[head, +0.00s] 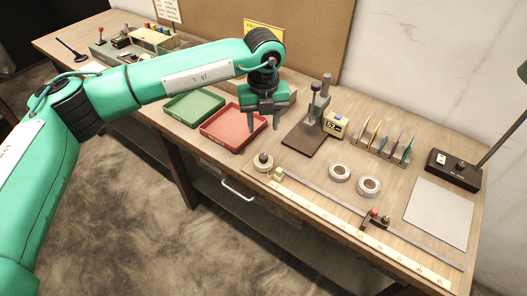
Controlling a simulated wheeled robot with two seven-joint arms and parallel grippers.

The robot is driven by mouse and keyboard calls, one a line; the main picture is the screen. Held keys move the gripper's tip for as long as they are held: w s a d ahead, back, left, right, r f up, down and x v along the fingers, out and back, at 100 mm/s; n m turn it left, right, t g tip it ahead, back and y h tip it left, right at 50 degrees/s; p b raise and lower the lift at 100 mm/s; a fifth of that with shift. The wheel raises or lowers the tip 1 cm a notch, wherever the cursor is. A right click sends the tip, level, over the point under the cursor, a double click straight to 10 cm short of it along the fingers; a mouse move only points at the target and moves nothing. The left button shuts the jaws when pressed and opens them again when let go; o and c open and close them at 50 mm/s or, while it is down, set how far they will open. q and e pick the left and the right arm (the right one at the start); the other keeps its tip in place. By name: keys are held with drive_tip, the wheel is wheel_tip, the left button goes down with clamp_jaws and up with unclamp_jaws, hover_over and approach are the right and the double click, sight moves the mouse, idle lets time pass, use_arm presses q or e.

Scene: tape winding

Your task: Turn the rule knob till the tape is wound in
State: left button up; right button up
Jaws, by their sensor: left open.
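A long cream rule (340,222) with markings lies along the bench's front right edge. A thin grey strip (322,193), which may be the tape, runs beside the rule toward the right front corner. A small dark slider with a red knob (375,213) sits across the strip. My left gripper (264,126) points down, open and empty, behind the knob and apart from it, beside the red tray. My right gripper is not in view.
The red tray (232,145) and green tray (193,122) lie left of the gripper. A dark-based stand (303,141) is close on its right. Two white rolls (340,172) lie behind the rule.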

sight(264, 156)
use_arm(q)
wheel_tip(264, 156, down, 11)
drive_tip(key=shift+r+p, duration=0.1)
drive_tip(key=shift+p, duration=0.8)
drive_tip(key=shift+f, duration=0.45)
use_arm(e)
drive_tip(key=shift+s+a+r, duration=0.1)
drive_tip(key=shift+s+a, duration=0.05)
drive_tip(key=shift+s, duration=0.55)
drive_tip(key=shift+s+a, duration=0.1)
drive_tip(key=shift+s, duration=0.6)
use_arm(q)
drive_tip(key=shift+c, duration=0.3)
